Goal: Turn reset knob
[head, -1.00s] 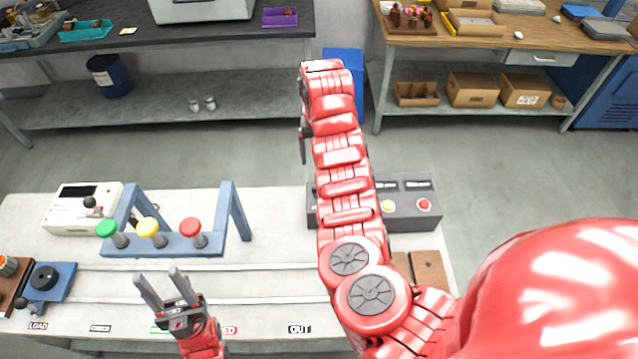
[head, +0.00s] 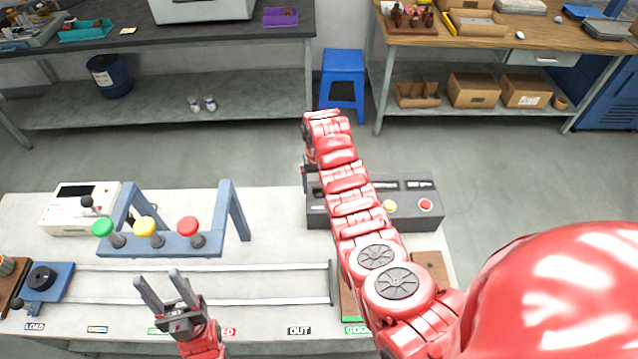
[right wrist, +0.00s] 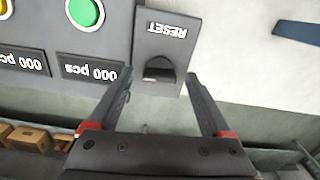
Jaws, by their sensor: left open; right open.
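The reset knob (right wrist: 158,70) is a dark knob on a grey panel labelled RESET (right wrist: 165,38), seen upside down in the right wrist view. My right gripper (right wrist: 158,77) is open, with one finger on each side of the knob; I cannot tell whether either finger touches it. In the head view, the dark grey control box (head: 405,212) sits at the back right of the bench, and my right arm hides part of it, including the knob. My left gripper (head: 157,276) is open and empty above the front of the bench.
The box has a yellow button (head: 389,205) and a red button (head: 426,205). A blue stand (head: 232,205) with green, yellow and red knobs is left of it. Two rails (head: 200,268) run along the bench. A blue stool (head: 342,75) stands behind on the floor.

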